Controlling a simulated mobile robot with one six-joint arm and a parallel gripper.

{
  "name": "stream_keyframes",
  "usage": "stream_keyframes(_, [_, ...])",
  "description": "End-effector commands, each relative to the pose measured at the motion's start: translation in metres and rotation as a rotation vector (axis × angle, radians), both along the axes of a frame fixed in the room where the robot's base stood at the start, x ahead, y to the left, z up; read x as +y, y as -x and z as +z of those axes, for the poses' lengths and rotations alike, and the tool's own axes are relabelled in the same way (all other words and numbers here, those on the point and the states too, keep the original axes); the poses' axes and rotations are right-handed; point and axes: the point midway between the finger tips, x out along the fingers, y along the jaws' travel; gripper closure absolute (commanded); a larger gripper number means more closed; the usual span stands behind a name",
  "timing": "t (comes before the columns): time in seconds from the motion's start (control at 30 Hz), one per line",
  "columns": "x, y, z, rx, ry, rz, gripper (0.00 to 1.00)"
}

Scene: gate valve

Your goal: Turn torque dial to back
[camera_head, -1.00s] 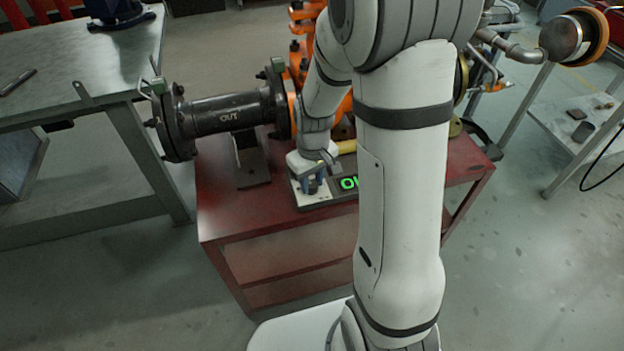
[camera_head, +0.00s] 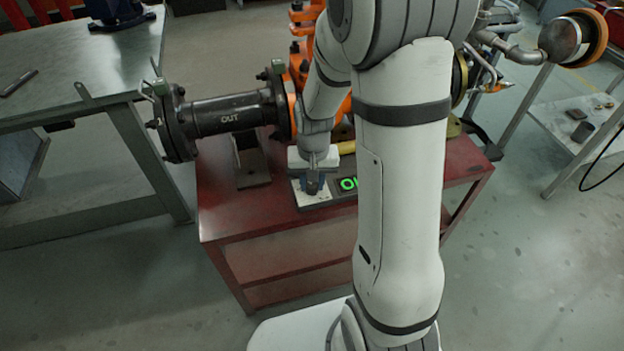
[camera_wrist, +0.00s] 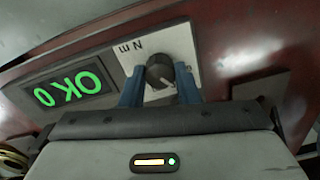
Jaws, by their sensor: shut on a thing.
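The torque dial (camera_wrist: 159,71) is a dark round knob on a white plate marked "N m", on the panel. In the wrist view the two blue fingers of my gripper (camera_wrist: 160,82) stand on either side of it, closed on it. Which way the dial's pointer faces is too unclear to tell. Beside it a display (camera_wrist: 70,88) shows green "OK 0", upside down in this view. In the head view my gripper (camera_head: 313,178) is over the white plate (camera_head: 311,199), and my arm hides part of the display (camera_head: 348,184).
The panel sits on a red cart (camera_head: 270,225). A black flanged pipe marked "OUT" (camera_head: 231,113) with orange valve parts (camera_head: 299,60) stands behind and to the left. A grey bench (camera_head: 80,75) is at the left, and a lighter table (camera_head: 570,115) at the right.

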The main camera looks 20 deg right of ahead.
Motion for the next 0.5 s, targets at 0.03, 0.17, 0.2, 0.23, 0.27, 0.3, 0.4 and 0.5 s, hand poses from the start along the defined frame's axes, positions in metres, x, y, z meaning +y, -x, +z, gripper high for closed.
stream_keyframes(0.03, [0.0006,0.0003,0.0006,0.001,0.0,-0.044,0.94])
stream_keyframes(0.17, [0.0007,0.0004,0.0005,0.001,0.0,-0.168,0.94])
stream_keyframes(0.2, [0.0007,0.0004,0.0006,0.001,0.0,-0.205,0.94])
stream_keyframes(0.23, [0.0007,0.0004,0.0005,0.001,0.0,-0.234,0.94])
stream_keyframes(0.27, [0.0007,0.0004,0.0005,0.001,0.0,-0.262,0.94])
stream_keyframes(0.3, [0.0008,0.0002,0.0006,0.001,-0.001,-0.3,0.94])
stream_keyframes(0.4, [0.0008,0.0002,0.0006,0.001,-0.001,-0.394,0.94])
stream_keyframes(0.5, [0.0008,0.0003,0.0006,0.001,-0.001,-0.489,0.94])
